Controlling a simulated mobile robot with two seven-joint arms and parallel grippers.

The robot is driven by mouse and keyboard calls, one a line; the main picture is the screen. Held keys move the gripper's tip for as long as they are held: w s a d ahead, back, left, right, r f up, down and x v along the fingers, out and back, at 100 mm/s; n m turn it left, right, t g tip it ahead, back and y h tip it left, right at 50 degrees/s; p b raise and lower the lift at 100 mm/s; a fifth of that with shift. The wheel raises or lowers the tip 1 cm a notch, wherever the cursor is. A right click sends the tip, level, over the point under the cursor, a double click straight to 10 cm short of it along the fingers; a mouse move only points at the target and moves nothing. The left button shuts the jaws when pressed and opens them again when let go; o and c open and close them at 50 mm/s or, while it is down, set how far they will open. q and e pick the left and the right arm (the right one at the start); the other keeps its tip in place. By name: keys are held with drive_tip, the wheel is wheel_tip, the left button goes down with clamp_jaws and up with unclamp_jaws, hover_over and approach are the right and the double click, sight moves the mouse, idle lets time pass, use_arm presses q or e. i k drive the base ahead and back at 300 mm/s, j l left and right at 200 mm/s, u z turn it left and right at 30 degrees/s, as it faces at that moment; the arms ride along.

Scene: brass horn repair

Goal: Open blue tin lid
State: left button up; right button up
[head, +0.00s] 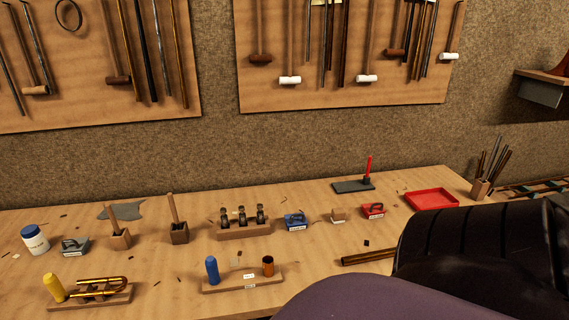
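The blue tin (294,218) stands on the workbench, right of the wooden block with several dark round parts. It is small, with a pale label on its front. Its lid seems to lie on top, but it is too small to tell for certain. Neither of my grippers shows in the head view. A large dark and purple shape, perhaps part of my arm, hides the lower right of the bench.
A grey tin (75,242) and a red tin (373,208) stand on the workbench (170,285). The wooden block (244,231) is close left of the blue tin. A blue bottle (212,270) stands in front, a red tray (432,191) at right.

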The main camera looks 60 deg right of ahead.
sight(294, 219)
drive_tip(key=z, duration=2)
drive_tip(key=l+u, duration=0.55)
